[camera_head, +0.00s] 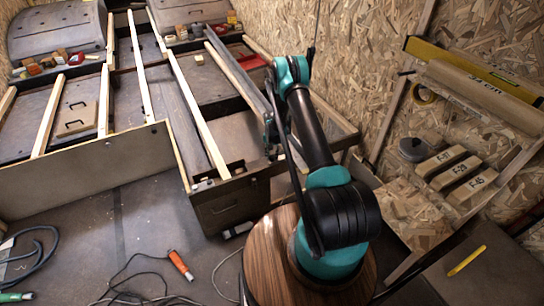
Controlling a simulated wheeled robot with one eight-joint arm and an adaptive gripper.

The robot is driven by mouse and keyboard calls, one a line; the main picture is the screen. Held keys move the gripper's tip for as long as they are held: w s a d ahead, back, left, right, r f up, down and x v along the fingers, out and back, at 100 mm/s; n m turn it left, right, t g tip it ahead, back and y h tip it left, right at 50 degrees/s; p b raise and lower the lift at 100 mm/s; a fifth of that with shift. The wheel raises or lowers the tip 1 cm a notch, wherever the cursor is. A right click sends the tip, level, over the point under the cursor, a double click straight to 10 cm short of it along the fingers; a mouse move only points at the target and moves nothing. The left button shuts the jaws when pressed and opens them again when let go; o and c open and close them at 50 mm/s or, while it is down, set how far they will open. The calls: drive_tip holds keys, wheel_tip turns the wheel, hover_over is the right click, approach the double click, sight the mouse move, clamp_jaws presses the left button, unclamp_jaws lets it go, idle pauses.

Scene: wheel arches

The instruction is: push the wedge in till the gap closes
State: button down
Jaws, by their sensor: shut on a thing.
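My gripper (271,148) is at the right end of the wooden bed frame, beside the dark box-like corner (232,205). It is small in view and partly covered by my arm. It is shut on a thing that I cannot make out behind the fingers. I cannot single out the wedge or its gap with certainty. Pale wooden strips (190,105) run lengthwise over the frame, and a long grey bar (238,75) slants down towards my gripper.
Labelled wooden blocks (440,160) and a grey tape measure (413,148) lie at the right. A yellow level (470,68) is above them. An orange-handled tool (180,265) and cables (135,290) lie on the floor. A low panel (90,170) edges the frame.

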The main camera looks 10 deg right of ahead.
drive_tip(key=d, duration=0.1)
drive_tip(key=w+d, duration=0.1)
drive_tip(key=d, duration=0.1)
drive_tip(key=shift+d, duration=0.25)
drive_tip(key=c, duration=1.2)
unclamp_jaws()
drive_tip(key=shift+r, duration=0.15)
wheel_tip(320, 180, up, 12)
drive_tip(key=shift+f, duration=0.1)
